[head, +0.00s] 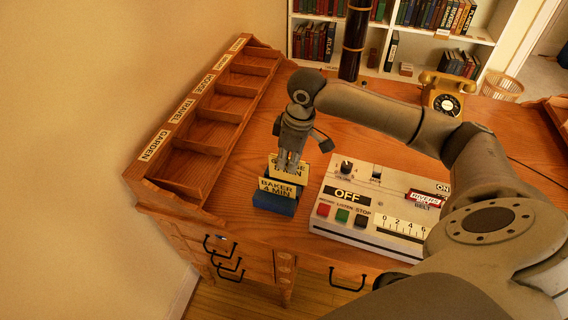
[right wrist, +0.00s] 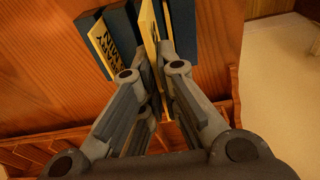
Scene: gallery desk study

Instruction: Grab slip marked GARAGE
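The rear yellow slip (head: 289,171) stands in a dark blue holder (head: 273,203) on the desk. Its upper line is partly covered by my gripper; I read an ending "GE" and "5 MIN" below. A front slip (head: 279,188) reads BAKER 4 MIN. My right gripper (head: 288,162) points down at the rear slip, its fingers close together. In the right wrist view, the fingers (right wrist: 158,72) lie on both sides of a yellow slip (right wrist: 149,28) and appear closed on it, with the holder's blue blocks (right wrist: 182,28) around it. My left gripper is not in view.
A white console (head: 325,223) with buttons, an OFF sign and a scale stands right of the holder. A rack of labelled pigeonholes (head: 188,165), GARDEN nearest, runs along the left. A yellow telephone (head: 443,101) and a dark column (head: 354,42) stand behind. Bare desk lies left of the holder.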

